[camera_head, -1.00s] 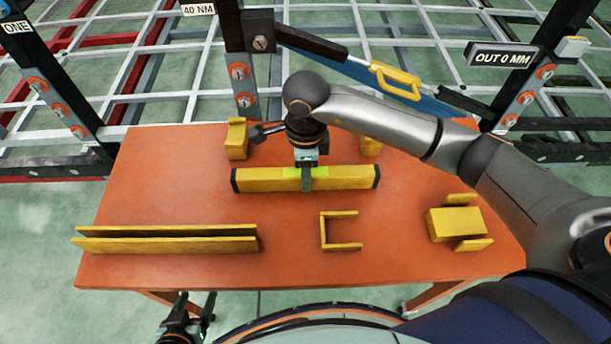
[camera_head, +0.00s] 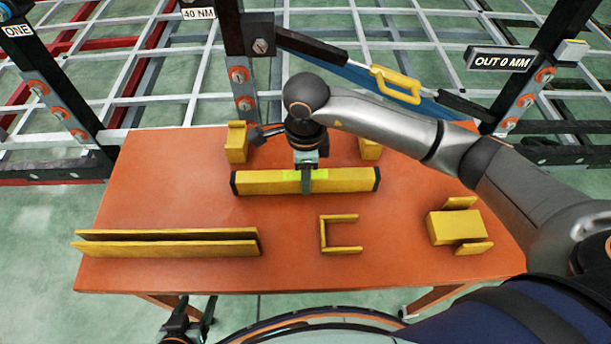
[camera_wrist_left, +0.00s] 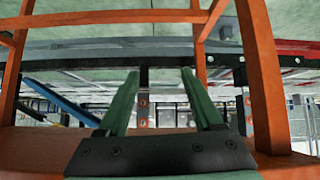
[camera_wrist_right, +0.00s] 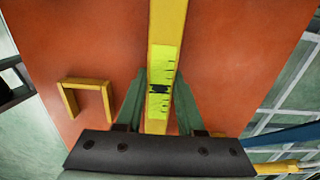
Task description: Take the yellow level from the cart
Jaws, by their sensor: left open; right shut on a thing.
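The yellow level (camera_head: 345,180), a long bar with black end caps and a bright green vial window, is over the orange cart (camera_head: 150,190). My right gripper (camera_head: 306,182) is shut on its middle from above. In the right wrist view the level (camera_wrist_right: 165,40) runs between the fingers of my right gripper (camera_wrist_right: 160,90), with its vial facing the camera. I cannot tell whether the level touches the cart top. My left gripper (camera_head: 192,312) is open and empty, low in front of the cart; its spread fingers show in the left wrist view (camera_wrist_left: 160,85).
A long yellow channel (camera_head: 165,243) lies front left on the cart. A yellow U-shaped bracket (camera_head: 325,235) and a yellow block piece (camera_head: 455,226) lie to the right. Two yellow blocks stand behind the level. The dark chassis frame (camera_head: 240,60) rises behind.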

